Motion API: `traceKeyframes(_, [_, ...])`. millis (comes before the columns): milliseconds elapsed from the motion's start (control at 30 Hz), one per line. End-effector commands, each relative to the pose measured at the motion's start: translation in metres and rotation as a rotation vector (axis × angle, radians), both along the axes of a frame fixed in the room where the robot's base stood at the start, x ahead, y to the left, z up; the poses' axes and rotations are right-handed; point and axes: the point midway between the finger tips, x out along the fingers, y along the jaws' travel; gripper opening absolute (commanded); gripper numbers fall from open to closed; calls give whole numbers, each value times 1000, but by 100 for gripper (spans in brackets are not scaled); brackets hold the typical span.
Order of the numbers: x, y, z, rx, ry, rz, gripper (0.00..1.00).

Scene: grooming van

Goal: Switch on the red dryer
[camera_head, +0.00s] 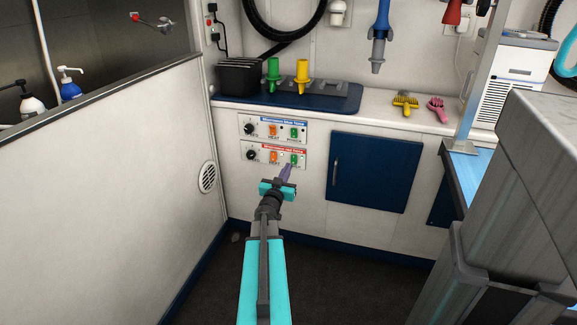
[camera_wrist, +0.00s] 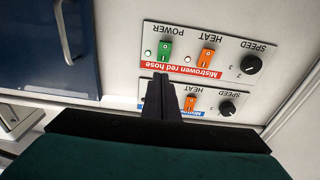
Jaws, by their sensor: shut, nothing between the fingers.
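The red-labelled control panel (camera_head: 270,156) is the lower of two on the white cabinet front. It shows upside down in the wrist view (camera_wrist: 205,58), reading "Mistrowen red hose". It has a green POWER rocker (camera_head: 294,159), also in the wrist view (camera_wrist: 165,49), an orange HEAT rocker (camera_wrist: 207,55) and a black SPEED knob (camera_wrist: 251,64). My gripper (camera_head: 286,171) is shut and empty, its fingertips just below the green rocker in the head view. In the wrist view the fingertips (camera_wrist: 161,80) overlap the red label's edge; I cannot tell whether they touch.
The blue-labelled panel (camera_head: 273,130) with similar switches is directly above. A blue cabinet door (camera_head: 374,172) is to the right. A red nozzle (camera_head: 452,13) and a blue nozzle (camera_head: 380,35) hang on the wall. A grey column stands at right; the floor (camera_head: 330,275) looks clear.

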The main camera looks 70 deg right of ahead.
Motion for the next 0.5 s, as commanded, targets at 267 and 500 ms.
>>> traceKeyframes(267, [-2, 32, 7, 0, -1, 1, 0])
traceKeyframes(500, [-3, 56, 10, 1, 0, 1, 0])
